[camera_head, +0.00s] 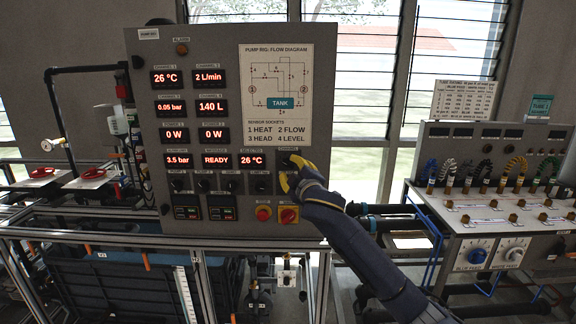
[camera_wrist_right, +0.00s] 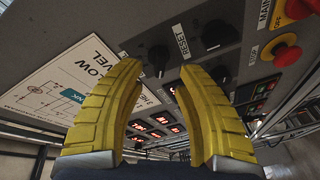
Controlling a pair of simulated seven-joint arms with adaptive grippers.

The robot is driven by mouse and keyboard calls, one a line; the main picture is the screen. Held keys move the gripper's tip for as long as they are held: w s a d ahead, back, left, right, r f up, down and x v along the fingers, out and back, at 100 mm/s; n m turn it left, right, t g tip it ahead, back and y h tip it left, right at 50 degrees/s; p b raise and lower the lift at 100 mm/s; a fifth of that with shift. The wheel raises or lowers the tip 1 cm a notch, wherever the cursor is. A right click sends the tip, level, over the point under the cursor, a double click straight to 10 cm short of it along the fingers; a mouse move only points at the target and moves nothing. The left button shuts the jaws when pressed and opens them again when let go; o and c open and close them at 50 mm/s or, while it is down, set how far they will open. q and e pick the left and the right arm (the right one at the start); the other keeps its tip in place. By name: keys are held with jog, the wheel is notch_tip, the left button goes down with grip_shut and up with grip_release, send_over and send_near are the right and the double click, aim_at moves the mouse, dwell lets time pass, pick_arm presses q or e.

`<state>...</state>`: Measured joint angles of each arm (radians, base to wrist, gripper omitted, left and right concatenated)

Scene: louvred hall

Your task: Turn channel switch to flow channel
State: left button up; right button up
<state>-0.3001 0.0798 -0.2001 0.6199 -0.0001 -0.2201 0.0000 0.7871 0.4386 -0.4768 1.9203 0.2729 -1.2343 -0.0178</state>
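The grey control panel (camera_head: 220,120) stands upright in the head view, with lit red displays. Its diagram sheet (camera_head: 276,95) lists 1 HEAT, 2 FLOW, 3 HEAD and 4 LEVEL. The display under the selected label (camera_head: 251,160) reads 26 °C. My right gripper (camera_head: 291,173) is at the panel's right side, just below the sheet, and largely hides the channel switch there. In the right wrist view, its yellow fingers (camera_wrist_right: 160,68) are apart, with a black knob (camera_wrist_right: 158,56) just beyond and between the tips. I cannot tell whether they touch it. My left gripper is out of view.
A red button (camera_head: 263,213) and a red-yellow main switch (camera_head: 287,215) sit below my right gripper. A bench (camera_head: 500,210) with coloured leads and two dials stands at the right. A dark tank (camera_head: 110,285) lies under the panel's frame.

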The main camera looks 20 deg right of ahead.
aim_at(289, 165)
jog(key=shift+w, duration=1.35)
jog(key=shift+w, duration=0.1)
jog(key=shift+w, duration=0.8)
grip_shut()
